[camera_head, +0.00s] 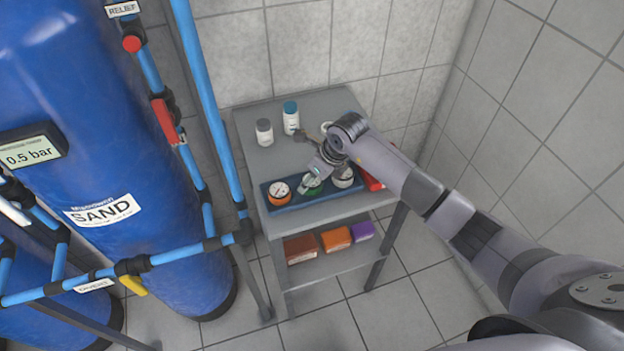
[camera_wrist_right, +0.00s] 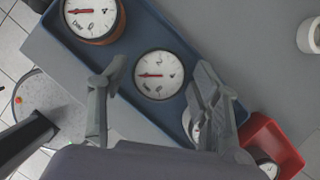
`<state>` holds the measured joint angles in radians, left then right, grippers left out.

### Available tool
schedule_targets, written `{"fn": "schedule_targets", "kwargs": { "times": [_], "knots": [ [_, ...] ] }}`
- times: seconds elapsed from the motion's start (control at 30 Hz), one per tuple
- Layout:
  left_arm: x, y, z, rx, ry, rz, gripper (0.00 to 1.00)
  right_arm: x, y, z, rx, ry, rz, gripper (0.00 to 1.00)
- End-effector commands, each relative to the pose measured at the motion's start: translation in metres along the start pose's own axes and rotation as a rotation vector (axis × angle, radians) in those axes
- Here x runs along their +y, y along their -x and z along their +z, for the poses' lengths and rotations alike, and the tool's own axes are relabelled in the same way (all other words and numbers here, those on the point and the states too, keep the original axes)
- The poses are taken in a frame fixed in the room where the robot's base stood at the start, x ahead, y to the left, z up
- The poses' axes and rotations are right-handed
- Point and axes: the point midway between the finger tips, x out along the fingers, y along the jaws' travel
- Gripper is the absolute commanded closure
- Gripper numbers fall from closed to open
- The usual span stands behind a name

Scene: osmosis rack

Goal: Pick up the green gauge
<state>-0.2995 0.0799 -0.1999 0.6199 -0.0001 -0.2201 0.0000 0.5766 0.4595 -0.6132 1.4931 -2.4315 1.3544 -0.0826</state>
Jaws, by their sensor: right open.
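The green gauge (camera_head: 314,189) sits in the middle of the blue tray, partly hidden by my right gripper in the head view. In the right wrist view a round white gauge face with a red needle (camera_wrist_right: 158,74) lies between the spread fingers; its green body hardly shows there. My right gripper (camera_head: 309,179) is open and empty, right above this gauge. Its fingers (camera_wrist_right: 158,90) stand on either side of the dial with gaps visible. I cannot tell how far above the gauge the fingertips are. My left gripper is not in view.
The blue tray (camera_head: 294,205) also holds an orange gauge (camera_head: 279,189) and another gauge (camera_head: 343,177), partly behind a finger in the wrist view. A red bin (camera_wrist_right: 287,151) stands beside the tray. Two bottles (camera_head: 264,132) (camera_head: 291,118) stand behind. Blue tanks and pipes are left.

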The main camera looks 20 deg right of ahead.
Motion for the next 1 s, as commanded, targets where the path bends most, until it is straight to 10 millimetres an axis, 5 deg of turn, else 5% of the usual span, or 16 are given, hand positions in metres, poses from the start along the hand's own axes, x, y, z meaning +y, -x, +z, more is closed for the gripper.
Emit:
{"fn": "schedule_targets", "kwargs": {
  "times": [0.37,0.9,1.0],
  "knots": [
    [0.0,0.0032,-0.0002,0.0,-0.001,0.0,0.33,0.0001,-0.0153,0.0002,-0.002,0.001,0.0,0.42],
    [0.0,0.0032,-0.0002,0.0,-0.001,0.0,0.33,0.0001,-0.0149,0.0001,-0.001,0.0,0.0,0.77],
    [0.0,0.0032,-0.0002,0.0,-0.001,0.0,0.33,0.0,-0.0147,0.0004,-0.002,0.0,-0.001,0.77]
  ]
}}
